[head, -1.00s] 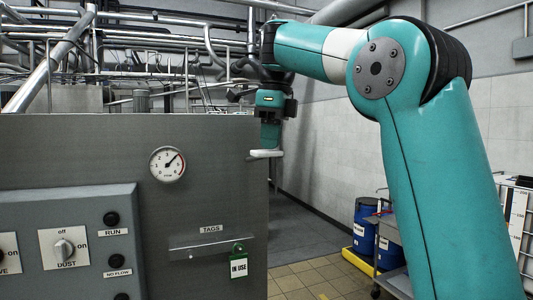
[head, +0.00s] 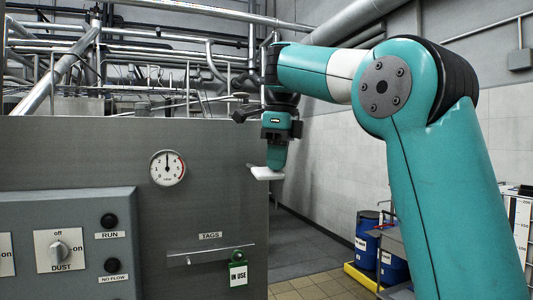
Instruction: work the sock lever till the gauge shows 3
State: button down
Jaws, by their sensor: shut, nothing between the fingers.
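The round white gauge (head: 167,168) is on the grey cabinet front, left of my arm. Its needle points almost straight up; the figures are too small to read surely. My gripper (head: 268,172) hangs from the teal arm just beyond the cabinet's right edge, shut and holding nothing. A pale flat piece shows at its lower end; I cannot tell whether this is my fingers or part of the sock lever. I cannot make out the lever clearly otherwise.
The control box (head: 66,243) with the dust knob (head: 59,249) juts from the cabinet front at left. A green tag (head: 238,268) hangs from the tag rail. Blue drums (head: 366,240) stand at right, beyond an open strip of floor. Pipes run above the cabinet.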

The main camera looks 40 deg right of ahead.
jog(key=shift+s+d+r, duration=0.25)
jog(key=shift+s+d, duration=0.35)
jog(key=shift+s, duration=0.1)
jog(key=shift+r, duration=0.1)
notch_tip(320, 180, up, 17)
jog(key=s+d+p, duration=0.1)
jog(key=p, duration=0.8)
jog(key=shift+s+r, duration=0.15)
jog(key=shift+s, duration=0.05)
dwell(0.5)
